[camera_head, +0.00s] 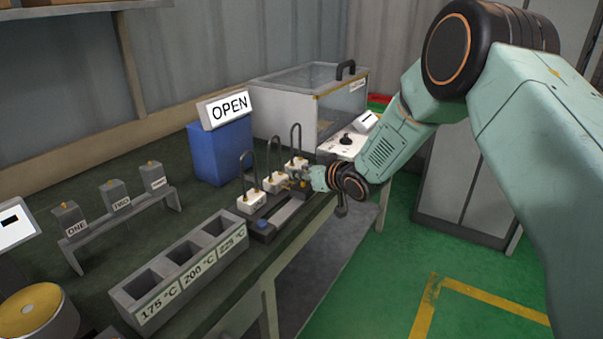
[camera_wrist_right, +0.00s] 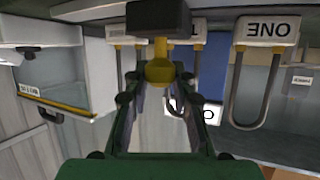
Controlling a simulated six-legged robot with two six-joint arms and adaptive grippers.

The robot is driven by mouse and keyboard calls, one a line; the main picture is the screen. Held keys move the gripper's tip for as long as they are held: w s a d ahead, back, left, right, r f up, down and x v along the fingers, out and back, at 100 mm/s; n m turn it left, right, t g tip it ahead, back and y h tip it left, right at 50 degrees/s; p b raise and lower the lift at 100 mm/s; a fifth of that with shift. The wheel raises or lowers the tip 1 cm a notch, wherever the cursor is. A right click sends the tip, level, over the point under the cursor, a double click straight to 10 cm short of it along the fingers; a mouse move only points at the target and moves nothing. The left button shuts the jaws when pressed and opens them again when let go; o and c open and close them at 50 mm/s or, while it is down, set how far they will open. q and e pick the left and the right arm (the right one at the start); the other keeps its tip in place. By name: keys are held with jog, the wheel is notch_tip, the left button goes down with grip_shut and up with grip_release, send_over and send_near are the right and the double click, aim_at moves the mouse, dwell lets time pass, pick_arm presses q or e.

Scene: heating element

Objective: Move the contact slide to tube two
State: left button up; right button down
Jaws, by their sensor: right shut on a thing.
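My right gripper (camera_head: 310,178) reaches in from the right over the far part of the tube fixture. In the right wrist view, its fingers (camera_wrist_right: 158,75) are shut on the yellow knob of the contact slide (camera_wrist_right: 158,18), a dark block. Three U-shaped tubes on white blocks stand in a row: a near one (camera_head: 250,201), a middle one (camera_head: 275,182) and a far one (camera_head: 297,165). The wrist view shows them upside down, with tube ONE (camera_wrist_right: 268,28) at the right. The slide partly covers the middle block, whose label is mostly hidden. My left gripper is out of view.
A metal strip (camera_head: 287,213) runs along the fixture. A three-well temperature block (camera_head: 190,272) and a rack with labelled pieces (camera_head: 122,216) stand at the left. A blue box (camera_head: 220,152) with an OPEN sign (camera_head: 226,108) and a clear-lidded case (camera_head: 300,100) stand behind.

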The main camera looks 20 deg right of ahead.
jog(key=shift+a, duration=0.15)
jog(key=c, duration=1.1)
grip_release()
jog(key=shift+f, duration=0.1)
jog(key=shift+s, duration=0.1)
jog(key=v, duration=1.2)
